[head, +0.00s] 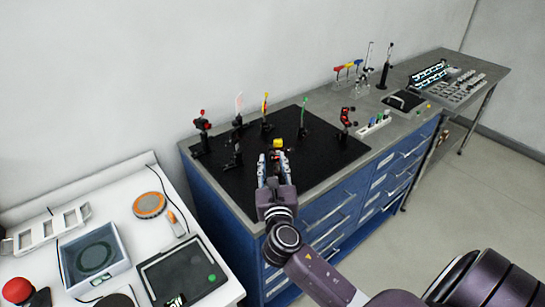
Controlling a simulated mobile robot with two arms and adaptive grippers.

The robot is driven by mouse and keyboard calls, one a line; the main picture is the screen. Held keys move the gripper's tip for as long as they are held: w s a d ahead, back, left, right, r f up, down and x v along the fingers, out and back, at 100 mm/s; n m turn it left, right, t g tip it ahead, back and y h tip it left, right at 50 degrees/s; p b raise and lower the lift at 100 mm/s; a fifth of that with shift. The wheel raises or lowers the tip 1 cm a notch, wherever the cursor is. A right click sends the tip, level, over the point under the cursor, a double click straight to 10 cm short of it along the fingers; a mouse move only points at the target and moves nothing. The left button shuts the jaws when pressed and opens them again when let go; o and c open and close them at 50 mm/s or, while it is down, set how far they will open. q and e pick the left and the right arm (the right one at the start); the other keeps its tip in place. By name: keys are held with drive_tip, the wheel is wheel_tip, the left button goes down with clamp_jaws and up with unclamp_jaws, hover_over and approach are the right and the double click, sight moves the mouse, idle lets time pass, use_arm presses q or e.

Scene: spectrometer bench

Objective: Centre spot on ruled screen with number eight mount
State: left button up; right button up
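My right gripper (274,158) is over the front part of the black breadboard (320,158). Its two fingers look spread apart, with a small dark and red part between or just behind them. A small yellow-topped piece (278,143) shows just beyond the fingertips; contact cannot be told. Several mounts stand upright on the board: a red-topped one (202,123), a pale plate (239,103), a yellow and red one (265,108), a green one (304,117), a dark one (237,153) and a red one (346,118). No number, ruled screen or light spot can be made out. My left gripper is out of view.
The breadboard lies on a blue drawer cabinet (335,205). Further right are a holder with coloured handles (348,69), a black stand (386,68), a black case (403,101) and racks (430,74). A white side table (130,215) with trays is at left.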

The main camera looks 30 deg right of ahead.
drive_tip(key=shift+w+d, duration=0.4)
drive_tip(key=shift+w, duration=0.15)
clamp_jaws()
drive_tip(key=shift+m, duration=0.4)
drive_tip(key=m, duration=0.3)
drive_tip(key=shift+m+b, duration=0.3)
drive_tip(key=shift+b, duration=0.1)
drive_tip(key=shift+m+b, duration=0.55)
drive_tip(key=shift+m, duration=1.75)
